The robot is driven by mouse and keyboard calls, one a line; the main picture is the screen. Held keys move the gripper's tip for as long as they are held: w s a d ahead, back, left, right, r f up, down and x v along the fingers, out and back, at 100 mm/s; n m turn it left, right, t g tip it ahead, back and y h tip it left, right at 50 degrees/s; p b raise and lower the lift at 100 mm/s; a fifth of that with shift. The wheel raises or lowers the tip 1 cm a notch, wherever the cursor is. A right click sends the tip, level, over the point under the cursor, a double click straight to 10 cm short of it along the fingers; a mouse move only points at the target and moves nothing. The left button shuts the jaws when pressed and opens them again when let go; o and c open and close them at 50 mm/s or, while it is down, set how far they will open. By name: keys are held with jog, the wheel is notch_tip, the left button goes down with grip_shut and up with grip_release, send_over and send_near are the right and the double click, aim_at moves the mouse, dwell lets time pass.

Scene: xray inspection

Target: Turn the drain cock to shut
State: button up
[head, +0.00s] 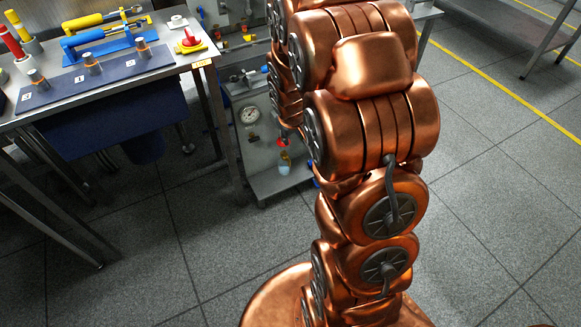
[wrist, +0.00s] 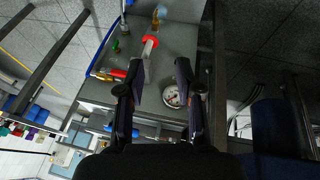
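A red-and-white fitting (wrist: 150,43), which looks like the drain cock, sits on the grey panel in the wrist view, beyond my fingertips. In the head view a small red part (head: 281,142) shows low on the panel, above a small clear vessel (head: 284,164). I cannot tell the cock's exact lever position. My gripper (wrist: 160,68) is open and empty, its two dark fingers well apart in front of the panel. The fitting lies past the left finger's tip, with no contact visible. In the head view my gripper is hidden behind my arm.
A round gauge (wrist: 173,97) sits between the fingers, near the right one; it also shows in the head view (head: 250,115). A red-handled valve (wrist: 117,73) is left of the left finger. A bench (head: 110,88) with tools stands left.

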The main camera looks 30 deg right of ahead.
jog(key=w+d+f+n+t+b, duration=0.1)
jog(key=w+d+f+t+b, duration=0.1)
jog(key=w+d+f, duration=0.3)
jog(key=w+d+f+t+b, duration=0.1)
jog(key=w+d+f, duration=0.15)
jog(key=f, duration=0.55)
jog(key=m+t+b, duration=0.2)
jog(key=t+b, duration=0.8)
jog(key=t, duration=0.1)
send_near(290, 162)
jog(key=w, duration=0.2)
jog(key=shift+y, duration=0.4)
jog(key=shift+w+d+f+b, duration=0.1)
jog(key=shift+w+d+b, duration=0.2)
jog(key=shift+w, duration=0.95)
jog(key=shift+w+d+f+b, duration=0.15)
jog(key=shift+w+b, duration=0.25)
jog(key=shift+w, duration=0.85)
jog(key=shift+w+d+b, duration=0.25)
jog(key=shift+w+b, duration=0.1)
jog(key=shift+w, duration=0.9)
jog(key=shift+c, duration=0.4)
grip_shut()
